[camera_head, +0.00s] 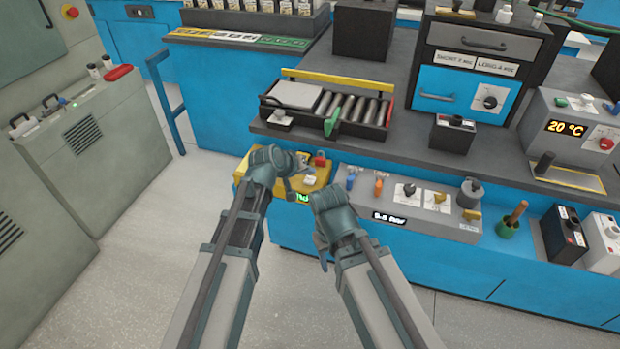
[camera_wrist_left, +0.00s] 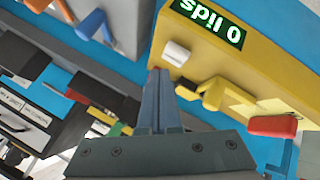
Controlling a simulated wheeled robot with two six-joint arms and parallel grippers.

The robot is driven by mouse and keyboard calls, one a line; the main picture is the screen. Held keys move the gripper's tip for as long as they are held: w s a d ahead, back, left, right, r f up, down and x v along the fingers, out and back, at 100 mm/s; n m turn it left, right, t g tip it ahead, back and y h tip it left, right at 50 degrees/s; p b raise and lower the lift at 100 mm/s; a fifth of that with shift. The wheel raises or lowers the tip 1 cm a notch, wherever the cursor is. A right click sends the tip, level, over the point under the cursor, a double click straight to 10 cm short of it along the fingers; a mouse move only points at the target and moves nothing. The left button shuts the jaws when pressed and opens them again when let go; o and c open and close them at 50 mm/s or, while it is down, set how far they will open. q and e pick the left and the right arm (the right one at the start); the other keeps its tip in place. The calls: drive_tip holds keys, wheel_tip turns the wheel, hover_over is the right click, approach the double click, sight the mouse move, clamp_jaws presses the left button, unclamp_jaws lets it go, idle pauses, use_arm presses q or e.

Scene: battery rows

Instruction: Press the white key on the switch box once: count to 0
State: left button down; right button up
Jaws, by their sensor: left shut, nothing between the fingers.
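The yellow switch box (camera_head: 240,170) stands on the low blue ledge and fills the upper right of the left wrist view (camera_wrist_left: 225,68). Its green display reads "0 lids" (camera_wrist_left: 212,20). The white key (camera_wrist_left: 176,53) sits on its face beside a yellow lever (camera_wrist_left: 213,92); it also shows in the head view (camera_head: 310,180). My left gripper (camera_wrist_left: 159,76) is shut and empty, its tips appearing close to the white key; contact cannot be told. My right gripper (camera_head: 325,250) hangs just right of the box; its fingers are unclear.
A grey control panel (camera_head: 425,222) with several levers stands to the right. A roller tray (camera_head: 350,82) is on the bench behind. Open floor lies left.

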sight(309, 182)
use_arm(q)
wheel_tip(309, 182, up, 5)
drive_tip(key=p, duration=0.4)
drive_tip(key=shift+f, duration=0.1)
drive_tip(key=shift+s, duration=0.15)
idle(0.4)
drive_tip(key=s+a+m+g+y+p, duration=0.2)
drive_tip(key=s+g+y+p, duration=0.1)
drive_tip(key=s, duration=0.9)
drive_tip(key=s+a+m+g+y+p, duration=0.3)
drive_tip(key=s+g, duration=0.1)
drive_tip(key=s, duration=0.9)
drive_tip(key=shift+s+a+f+m+g+y, duration=0.2)
drive_tip(key=shift+a+f+m+g+y, duration=0.1)
drive_tip(key=shift+f+g+y, duration=0.15)
drive_tip(key=c, duration=1.5)
unclamp_jaws()
drive_tip(key=shift+c, duration=0.2)
